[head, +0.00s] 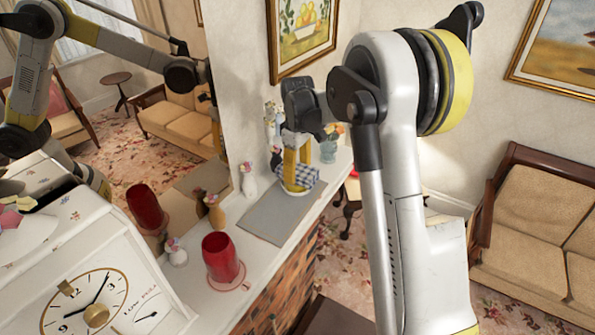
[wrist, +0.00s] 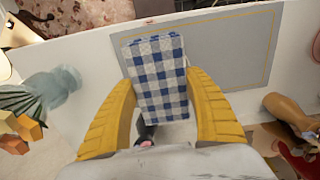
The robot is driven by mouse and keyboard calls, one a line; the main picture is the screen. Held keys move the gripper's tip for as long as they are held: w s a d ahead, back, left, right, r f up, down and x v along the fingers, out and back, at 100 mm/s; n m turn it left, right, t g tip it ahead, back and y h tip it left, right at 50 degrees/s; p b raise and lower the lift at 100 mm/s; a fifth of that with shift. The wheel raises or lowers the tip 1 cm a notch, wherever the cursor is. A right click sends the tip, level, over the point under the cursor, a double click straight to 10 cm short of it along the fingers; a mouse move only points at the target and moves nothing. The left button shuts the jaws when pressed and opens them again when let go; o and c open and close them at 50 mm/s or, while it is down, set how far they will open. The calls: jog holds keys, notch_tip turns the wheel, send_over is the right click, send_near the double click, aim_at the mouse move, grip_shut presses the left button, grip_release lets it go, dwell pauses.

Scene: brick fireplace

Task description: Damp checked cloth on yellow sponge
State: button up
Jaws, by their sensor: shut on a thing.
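The blue-and-white checked cloth (wrist: 158,75) is a folded, block-like bundle between the two yellow fingers of my gripper (wrist: 160,90). My gripper is shut on it. In the head view the cloth (head: 308,174) shows beside the yellow fingers of my gripper (head: 292,185), low over the far end of the white mantel shelf. I cannot tell whether it touches the shelf. I cannot make out the yellow sponge; the only yellow near the cloth looks like my fingers.
A grey mat (head: 268,216) lies on the shelf (head: 205,285) nearer the camera. An upturned red glass (head: 221,256), small vases (head: 214,210) and a white clock (head: 95,290) stand along it. A blue-green vase (wrist: 55,88) is beside my gripper. A mirror is behind the shelf.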

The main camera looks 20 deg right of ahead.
aim_at(297, 168)
jog(key=shift+f+b, duration=0.55)
jog(key=shift+b, duration=0.1)
dwell(1.7)
jog(key=shift+r, duration=0.1)
jog(key=shift+r+p, duration=1.7)
jog(key=shift+r, duration=1.75)
jog(key=shift+f, duration=0.1)
